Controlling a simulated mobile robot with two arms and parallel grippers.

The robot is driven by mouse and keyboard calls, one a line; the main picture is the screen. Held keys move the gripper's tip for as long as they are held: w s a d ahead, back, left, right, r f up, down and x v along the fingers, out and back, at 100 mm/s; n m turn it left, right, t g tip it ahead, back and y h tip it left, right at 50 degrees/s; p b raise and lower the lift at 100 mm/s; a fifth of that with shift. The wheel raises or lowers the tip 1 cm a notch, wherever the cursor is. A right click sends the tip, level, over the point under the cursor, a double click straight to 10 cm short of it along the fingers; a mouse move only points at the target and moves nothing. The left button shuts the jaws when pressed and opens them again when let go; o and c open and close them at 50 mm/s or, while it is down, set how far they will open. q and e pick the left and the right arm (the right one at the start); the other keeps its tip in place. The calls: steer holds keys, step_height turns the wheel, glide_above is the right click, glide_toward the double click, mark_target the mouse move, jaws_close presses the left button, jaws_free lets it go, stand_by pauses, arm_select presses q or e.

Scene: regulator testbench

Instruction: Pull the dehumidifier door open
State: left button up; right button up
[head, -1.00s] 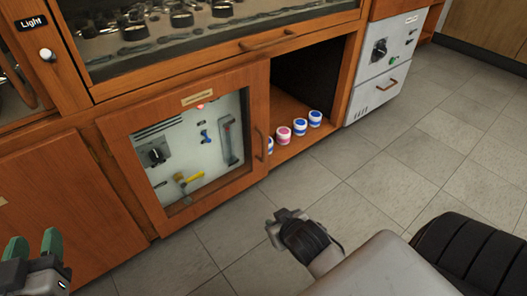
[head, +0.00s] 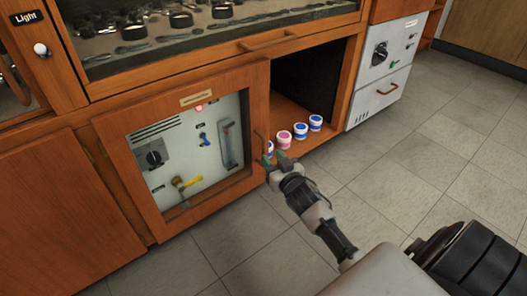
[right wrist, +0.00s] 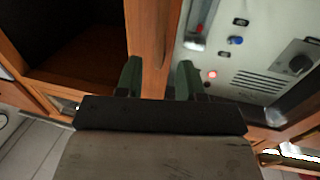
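The dehumidifier door (head: 258,105) is a wooden frame around a window, with a label on its top rail. A grey panel (head: 205,160) with a knob, a red light and a yellow-handled valve shows through it. A slim vertical handle (head: 260,142) sits on the door's right stile. My right gripper (head: 276,158) is at the stile's lower right, close to the handle's lower end. In the right wrist view its green fingers (right wrist: 159,80) are spread, with the wooden stile (right wrist: 152,40) seen between them. I cannot tell whether they touch the handle. My left gripper is out of view.
An open dark compartment (head: 312,75) lies right of the door, with several white jars with blue or pink bands (head: 300,131) on its floor. A grey cabinet unit (head: 383,75) stands further right. The tiled floor (head: 400,170) in front is clear.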

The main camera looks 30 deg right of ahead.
mark_target(264, 148)
steer(key=w, duration=0.1)
steer(key=w+b, duration=0.1)
steer(key=w, duration=0.1)
steer(key=w+b, duration=0.1)
steer(key=shift+w+d+f, duration=0.2)
steer(key=shift+w+d, duration=0.05)
steer(key=shift+w, duration=0.15)
steer(key=shift+w+d+r+b, duration=0.15)
steer(key=shift+w+b, duration=0.35)
steer(key=shift+w, duration=0.3)
jaws_close()
